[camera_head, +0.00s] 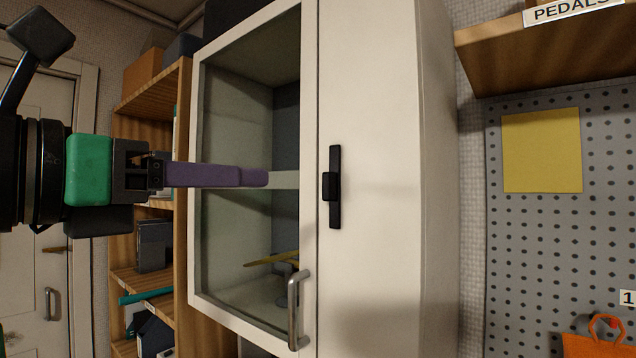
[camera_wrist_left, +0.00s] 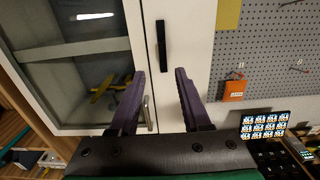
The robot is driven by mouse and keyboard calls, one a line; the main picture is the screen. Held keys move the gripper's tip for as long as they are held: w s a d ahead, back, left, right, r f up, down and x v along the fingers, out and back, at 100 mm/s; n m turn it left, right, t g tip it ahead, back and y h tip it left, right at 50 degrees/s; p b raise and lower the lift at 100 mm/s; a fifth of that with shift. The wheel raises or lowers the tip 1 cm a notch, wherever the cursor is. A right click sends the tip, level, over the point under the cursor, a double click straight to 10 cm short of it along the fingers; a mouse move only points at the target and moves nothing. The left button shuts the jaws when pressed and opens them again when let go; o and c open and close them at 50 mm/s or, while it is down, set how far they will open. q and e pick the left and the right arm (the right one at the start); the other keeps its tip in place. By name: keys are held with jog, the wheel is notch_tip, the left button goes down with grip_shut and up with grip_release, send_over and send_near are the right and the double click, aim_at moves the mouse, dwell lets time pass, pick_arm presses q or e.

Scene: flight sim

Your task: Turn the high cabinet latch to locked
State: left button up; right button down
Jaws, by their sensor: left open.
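The high cabinet (camera_head: 370,100) is white, with a glass door on the left. Its black latch (camera_head: 335,187) is a vertical bar with a raised middle hub, on the white panel beside the door frame. My left gripper (camera_head: 266,178) reaches in from the left in front of the glass, its purple fingertips left of the latch and apart from it. In the left wrist view the latch (camera_wrist_left: 162,46) is upright beyond the two spread fingers of the empty gripper (camera_wrist_left: 160,76). My right gripper is in neither view.
A grey door handle (camera_head: 294,310) sticks out below and left of the latch. A yellow object (camera_head: 272,258) lies behind the glass. A wooden shelf (camera_head: 545,60) and a pegboard (camera_head: 550,240) are on the right. A wooden bookcase (camera_head: 183,120) stands left.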

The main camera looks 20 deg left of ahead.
aim_at(325, 183)
pick_arm(q)
jog(key=p+x, duration=0.4)
jog(key=x, duration=1)
jog(key=shift+s+d+p, duration=0.1)
jog(key=shift+d+p, duration=0.1)
jog(key=shift+p, duration=0.15)
jog(key=shift+w+d+f, duration=0.1)
jog(key=shift+w+d, duration=0.1)
jog(key=shift+w, duration=0.25)
grip_shut()
